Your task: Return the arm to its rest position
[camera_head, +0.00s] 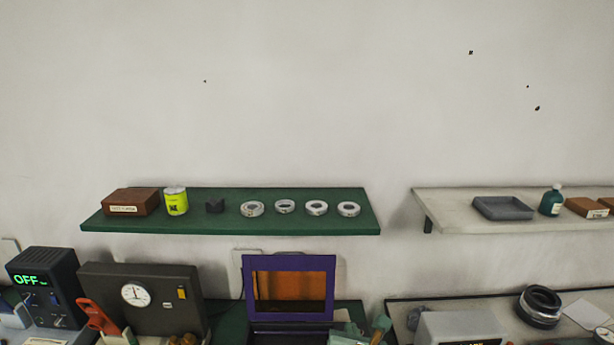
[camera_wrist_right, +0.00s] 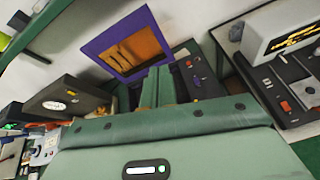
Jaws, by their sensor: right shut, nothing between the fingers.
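My right gripper (camera_head: 381,323) shows only in small part at the bottom edge of the head view, right of a purple-framed box with an orange inside (camera_head: 290,290). In the right wrist view its two green fingers (camera_wrist_right: 158,75) lie side by side, shut with nothing between them. They point towards the purple frame (camera_wrist_right: 125,45), and I cannot tell the distance. Several silver bearing rings (camera_head: 317,208) lie in a row on the green shelf (camera_head: 230,226), apart from the gripper. My left gripper is not in view.
A pale shelf (camera_head: 455,210) holds a grey tray (camera_head: 502,208) and a teal bottle (camera_head: 551,201). Below stand a dark gauge case (camera_head: 150,280) and black rings (camera_head: 540,306).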

